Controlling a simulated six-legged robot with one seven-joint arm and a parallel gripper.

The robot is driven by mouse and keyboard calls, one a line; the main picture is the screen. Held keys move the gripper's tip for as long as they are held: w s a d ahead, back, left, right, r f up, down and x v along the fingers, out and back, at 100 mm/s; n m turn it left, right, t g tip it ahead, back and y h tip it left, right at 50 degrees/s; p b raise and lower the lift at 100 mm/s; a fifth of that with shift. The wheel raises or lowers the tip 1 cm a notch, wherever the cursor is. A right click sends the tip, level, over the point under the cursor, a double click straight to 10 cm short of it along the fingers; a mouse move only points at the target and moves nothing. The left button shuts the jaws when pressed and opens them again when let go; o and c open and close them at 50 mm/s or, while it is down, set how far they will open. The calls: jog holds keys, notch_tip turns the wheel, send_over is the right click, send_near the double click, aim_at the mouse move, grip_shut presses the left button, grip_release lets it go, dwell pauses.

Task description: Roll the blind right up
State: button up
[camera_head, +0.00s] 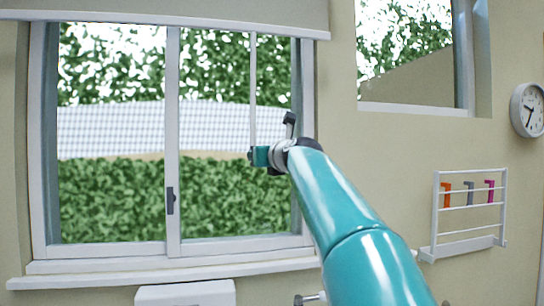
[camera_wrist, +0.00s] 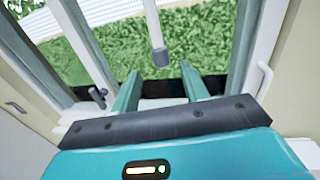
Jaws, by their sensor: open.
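The blind (camera_head: 180,10) is a plain beige panel with a pale bottom bar (camera_head: 120,17) across the top of the window; its upper part is out of frame. A thin pale wand (camera_head: 253,85) hangs down from it over the right pane. In the wrist view the wand (camera_wrist: 153,22) ends in a grey knob (camera_wrist: 160,57). My gripper (camera_head: 253,156) is at the wand's lower end. Its two teal fingers (camera_wrist: 161,75) are apart, and the knob shows in line with the gap between them. I cannot tell whether the knob is inside the gap or just beyond it.
The sliding window (camera_head: 174,120) has a dark latch (camera_head: 170,201) on its middle frame and a sill (camera_head: 180,269) below. A white box (camera_head: 186,294) stands under the sill. A wall rack (camera_head: 468,215) and a clock (camera_head: 527,109) are at the right.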

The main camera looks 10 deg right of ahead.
jog(key=s, duration=0.5)
jog(key=shift+s+d, duration=0.1)
jog(key=shift+d, duration=0.3)
